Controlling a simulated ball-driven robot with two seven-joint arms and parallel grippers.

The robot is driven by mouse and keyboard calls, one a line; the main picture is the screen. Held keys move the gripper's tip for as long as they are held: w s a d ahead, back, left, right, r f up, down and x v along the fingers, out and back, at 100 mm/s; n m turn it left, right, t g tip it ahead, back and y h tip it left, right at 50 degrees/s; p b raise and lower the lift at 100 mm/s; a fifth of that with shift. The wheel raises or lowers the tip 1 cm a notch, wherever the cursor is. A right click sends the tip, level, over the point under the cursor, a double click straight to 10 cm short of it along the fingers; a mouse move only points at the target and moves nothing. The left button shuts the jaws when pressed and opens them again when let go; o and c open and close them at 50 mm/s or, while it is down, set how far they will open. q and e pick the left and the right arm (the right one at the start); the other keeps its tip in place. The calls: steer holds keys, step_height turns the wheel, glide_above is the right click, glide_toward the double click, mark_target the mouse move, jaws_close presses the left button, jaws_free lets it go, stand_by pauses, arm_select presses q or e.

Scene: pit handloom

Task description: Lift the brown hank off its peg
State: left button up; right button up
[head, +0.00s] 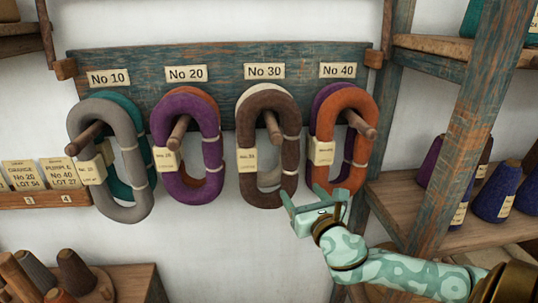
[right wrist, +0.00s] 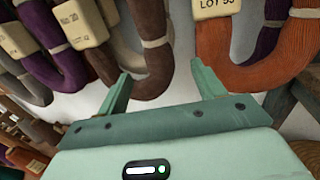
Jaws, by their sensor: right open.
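The brown hank (head: 290,165) is a long loop hanging on the wooden peg (head: 273,128) under the No 30 label. It carries a paper tag on its left side and hangs in front of a cream hank (head: 268,180) on the same peg. My right gripper (head: 314,195) is open and empty, below and between the brown hank and the orange hank (head: 361,120). In the right wrist view, the brown hank's lower bend (right wrist: 152,88) shows just beyond the left finger. I see no contact for certain. My left gripper is not in view.
The purple hank (head: 209,140) and the grey hank (head: 80,150) hang to the left on the blue-green peg board (head: 220,62). A shelf post (head: 470,130) and yarn cones (head: 495,190) stand at right. Bare wall lies below the hanks.

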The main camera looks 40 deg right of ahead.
mark_target(293, 183)
steer(key=p+x, duration=0.1)
steer(key=x, duration=0.7)
steer(key=shift+a+f, duration=0.1)
steer(key=shift+a, duration=0.1)
steer(key=shift+s, duration=0.15)
steer(key=c, duration=1.1)
